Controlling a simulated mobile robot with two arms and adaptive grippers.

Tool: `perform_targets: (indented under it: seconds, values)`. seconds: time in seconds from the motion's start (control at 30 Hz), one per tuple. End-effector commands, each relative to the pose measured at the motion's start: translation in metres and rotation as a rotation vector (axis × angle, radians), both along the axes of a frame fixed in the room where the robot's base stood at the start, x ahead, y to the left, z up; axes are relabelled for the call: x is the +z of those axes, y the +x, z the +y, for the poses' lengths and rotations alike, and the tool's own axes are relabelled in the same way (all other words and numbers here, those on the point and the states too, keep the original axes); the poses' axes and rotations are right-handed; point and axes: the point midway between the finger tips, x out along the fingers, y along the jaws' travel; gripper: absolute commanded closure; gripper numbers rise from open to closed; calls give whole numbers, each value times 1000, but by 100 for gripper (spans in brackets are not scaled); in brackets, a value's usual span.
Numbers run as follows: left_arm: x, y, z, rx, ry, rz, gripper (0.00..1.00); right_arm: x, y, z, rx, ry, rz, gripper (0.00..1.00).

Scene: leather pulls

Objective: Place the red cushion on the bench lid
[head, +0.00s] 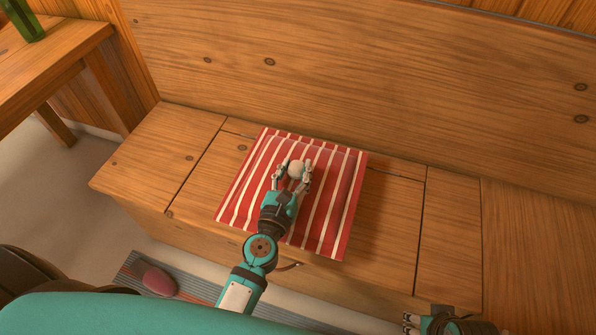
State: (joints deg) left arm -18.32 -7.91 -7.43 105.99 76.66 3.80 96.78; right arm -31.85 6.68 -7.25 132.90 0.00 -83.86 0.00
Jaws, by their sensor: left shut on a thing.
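The red cushion (334,205) with white stripes lies flat over the middle of the bench lid (392,215). A shadow falls on the wood along its right side, and I cannot tell whether it touches the lid or hovers just above. My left gripper (294,171) is over the cushion's middle, its fingers shut around a round white knob (296,168) on the cushion. My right gripper (408,322) is at the bottom edge, apart from the cushion and partly cut off; its opening is unclear. The lid looks closed. A brown pull (288,267) shows at its front edge.
The wooden backrest (380,80) rises behind the lid. Fixed seat parts flank the lid, bare at left (160,150) and right. A wooden table (60,50) with a green object (22,18) stands at upper left. A dark red object (158,281) lies on a striped mat (205,290) below.

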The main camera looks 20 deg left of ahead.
Motion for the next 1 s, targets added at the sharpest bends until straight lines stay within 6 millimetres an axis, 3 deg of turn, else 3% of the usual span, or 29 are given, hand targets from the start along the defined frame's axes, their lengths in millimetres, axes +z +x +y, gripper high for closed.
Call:
perform_targets:
  seconds: [0.2,0.43,0.53,1.0]
  values:
    - [-4,15,-4,0,2,-1,100,-3,1,0,0,0,-1,60]
    - [-23,14,-4,-1,3,-1,100,31,-11,-2,-2,2,-24,60]
    - [-37,14,-3,0,2,-1,100,18,-11,-2,-2,1,-18,60]
    - [-38,14,-3,1,1,0,100,19,-7,-1,-1,4,-38,60]
